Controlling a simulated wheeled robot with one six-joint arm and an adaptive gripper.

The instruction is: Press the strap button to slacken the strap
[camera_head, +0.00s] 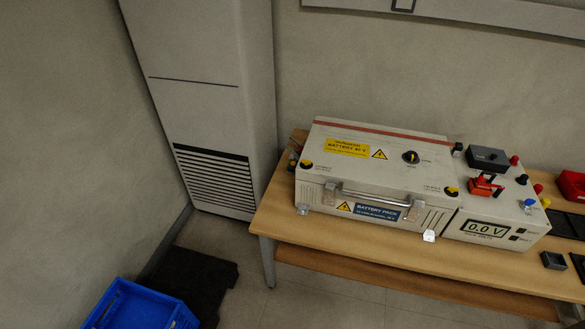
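A pale battery case (345,168) lies closed on the wooden bench. A thin red-brown band (380,132), possibly the strap, runs along the back of its lid. A black rotary knob (410,157) sits on the lid, and a metal handle (372,196) is on the front edge. A pale unit (470,212) adjoins the case on the right, with a display (485,228) reading 0.0 V. It carries a red lever-like part (484,187), a blue-topped knob or button (529,204) and small coloured caps. I cannot tell which is the strap button. My gripper is out of view.
The bench (275,222) has bare wood at its left end and along the front. A red bin (572,185) and dark small items stand at the right. A tall white cabinet (205,90) is behind left. A blue crate (140,308) and a dark mat (195,280) are on the floor.

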